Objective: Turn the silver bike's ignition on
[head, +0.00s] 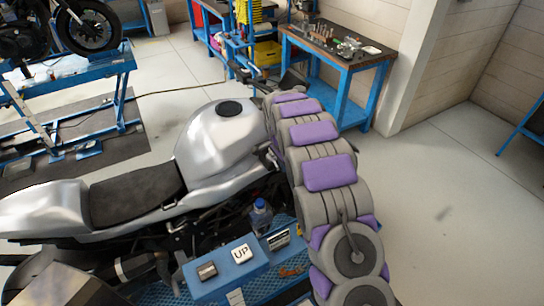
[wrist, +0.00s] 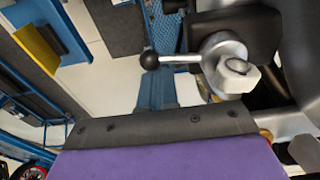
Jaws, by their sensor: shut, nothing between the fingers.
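The silver bike (head: 222,140) stands at centre left in the head view, with a silver tank and a black seat. Its handlebar (head: 262,82) shows partly beyond the tank, behind my arm. The ignition switch is not clearly visible in either view. In the wrist view, a ball-ended lever (wrist: 168,60) and a silver clamp with a pale nut (wrist: 236,72) are close ahead. My gripper (wrist: 165,125), purple with a dark grey edge, is shut and empty just below them. I cannot tell whether it touches anything. In the head view my arm hides its tip.
A blue bench (head: 338,58) with tools stands beyond the bike. Another motorbike (head: 88,28) is on a blue lift at upper left. A blue box marked UP (head: 222,272) and a bottle (head: 261,215) are at the bike's near side. The floor at right is clear.

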